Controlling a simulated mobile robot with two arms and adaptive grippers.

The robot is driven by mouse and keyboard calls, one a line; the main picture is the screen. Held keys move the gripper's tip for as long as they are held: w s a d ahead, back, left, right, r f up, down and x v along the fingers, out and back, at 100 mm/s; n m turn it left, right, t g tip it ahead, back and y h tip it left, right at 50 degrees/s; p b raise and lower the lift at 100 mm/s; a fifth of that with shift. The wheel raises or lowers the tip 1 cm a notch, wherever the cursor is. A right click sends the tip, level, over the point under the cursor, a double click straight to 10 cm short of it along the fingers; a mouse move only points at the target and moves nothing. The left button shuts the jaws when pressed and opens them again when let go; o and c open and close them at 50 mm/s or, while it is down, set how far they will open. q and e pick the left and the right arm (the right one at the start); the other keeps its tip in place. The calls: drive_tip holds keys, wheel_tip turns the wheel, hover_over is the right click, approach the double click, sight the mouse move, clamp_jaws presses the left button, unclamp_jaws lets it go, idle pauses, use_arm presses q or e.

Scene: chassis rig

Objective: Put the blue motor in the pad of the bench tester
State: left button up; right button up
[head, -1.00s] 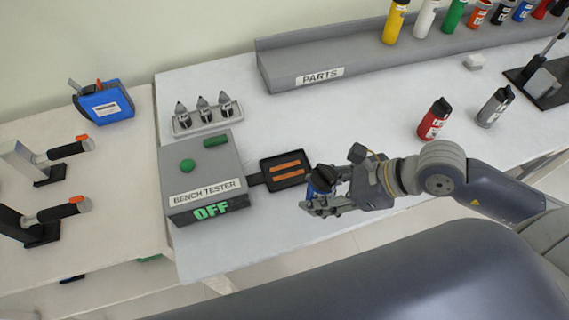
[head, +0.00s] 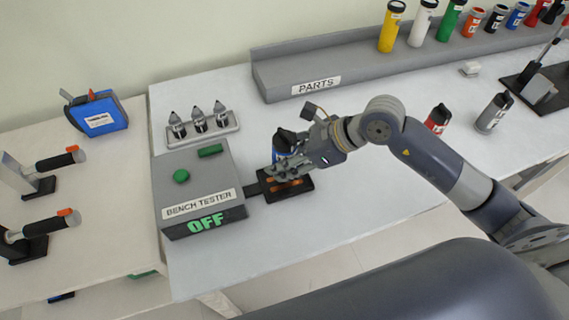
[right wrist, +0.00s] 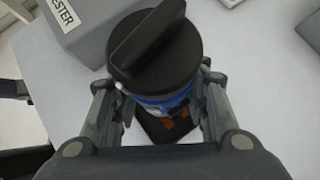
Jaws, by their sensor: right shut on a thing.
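The blue motor (head: 281,151) has a black cap and is upright in my right gripper (head: 285,167). In the right wrist view the motor (right wrist: 155,50) sits between both fingers, its black cap toward the camera. The black pad (head: 302,190) with orange strips juts from the right side of the grey bench tester (head: 228,178), whose display reads OFF. The motor is over the pad's back part; I cannot tell whether it touches the pad. In the wrist view part of the pad (right wrist: 165,130) shows beneath the motor. My left gripper is not in view.
A holder with several grey pointed bottles (head: 200,124) stands behind the tester. A red motor (head: 437,118) and a grey one (head: 494,112) stand at the right. The parts shelf (head: 350,78) runs along the back. The table front is clear.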

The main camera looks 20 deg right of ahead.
drive_tip(key=shift+f+p, duration=0.55)
drive_tip(key=shift+f, duration=1.3)
drive_tip(key=o, duration=1.4)
drive_tip(key=shift+d+r, duration=0.1)
drive_tip(key=shift+r, duration=0.1)
drive_tip(key=b+v, duration=0.2)
drive_tip(key=v, duration=0.9)
drive_tip(key=shift+s+d+r, duration=0.2)
drive_tip(key=shift+d+r, duration=0.05)
